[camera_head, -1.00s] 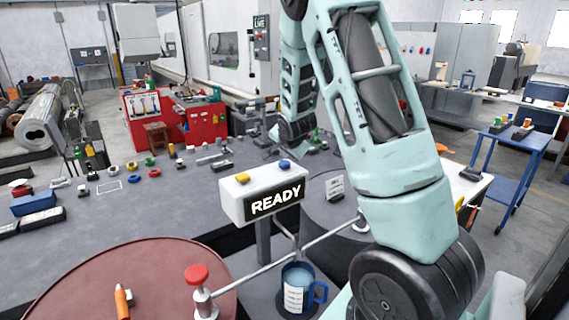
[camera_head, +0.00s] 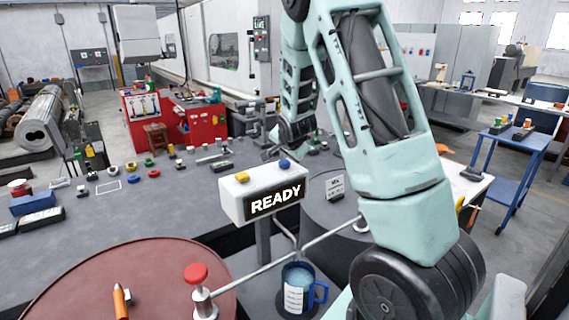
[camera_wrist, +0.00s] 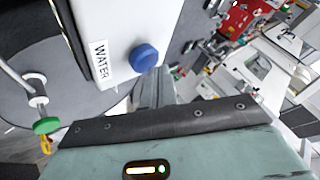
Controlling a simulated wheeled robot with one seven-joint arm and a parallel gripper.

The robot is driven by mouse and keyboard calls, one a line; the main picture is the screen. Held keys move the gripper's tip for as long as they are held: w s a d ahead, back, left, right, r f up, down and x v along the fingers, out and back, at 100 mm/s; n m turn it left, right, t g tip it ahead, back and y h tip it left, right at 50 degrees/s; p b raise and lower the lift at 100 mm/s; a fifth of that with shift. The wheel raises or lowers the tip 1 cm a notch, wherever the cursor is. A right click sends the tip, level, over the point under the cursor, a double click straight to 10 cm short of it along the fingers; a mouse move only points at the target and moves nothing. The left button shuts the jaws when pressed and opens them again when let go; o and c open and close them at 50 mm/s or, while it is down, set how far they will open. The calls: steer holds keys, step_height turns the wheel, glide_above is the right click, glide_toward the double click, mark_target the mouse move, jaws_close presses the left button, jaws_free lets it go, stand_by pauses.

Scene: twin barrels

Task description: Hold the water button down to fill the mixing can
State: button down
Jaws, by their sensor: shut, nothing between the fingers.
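The blue water button (camera_head: 285,164) sits on top of the white control box (camera_head: 233,205), whose display reads READY. In the wrist view the blue button (camera_wrist: 145,58) is beside a WATER label (camera_wrist: 100,60). The mixing can (camera_head: 296,290), a blue mug with a white label, stands below the box, and pale blue shows inside it. My gripper (camera_head: 268,151) is shut and empty behind the box, close to the button. In the wrist view my gripper (camera_wrist: 156,86) appears just below the button; a gap seems to remain, though contact is hard to judge.
A yellow button (camera_head: 242,177) is on the same box. A reddish barrel top (camera_head: 120,270) is at left, a grey one (camera_head: 325,215) at right. Small parts lie on the table behind.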

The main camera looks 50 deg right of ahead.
mark_target(285, 163)
steer(key=shift+f+b, duration=0.5)
stand_by(0.5)
steer(key=shift+r, duration=0.1)
stand_by(0.3)
steer(key=shift+r+p, duration=0.55)
steer(key=shift+r, duration=0.25)
steer(key=shift+r+p, duration=1.65)
steer(key=shift+r, duration=0.95)
steer(key=shift+f, duration=0.1)
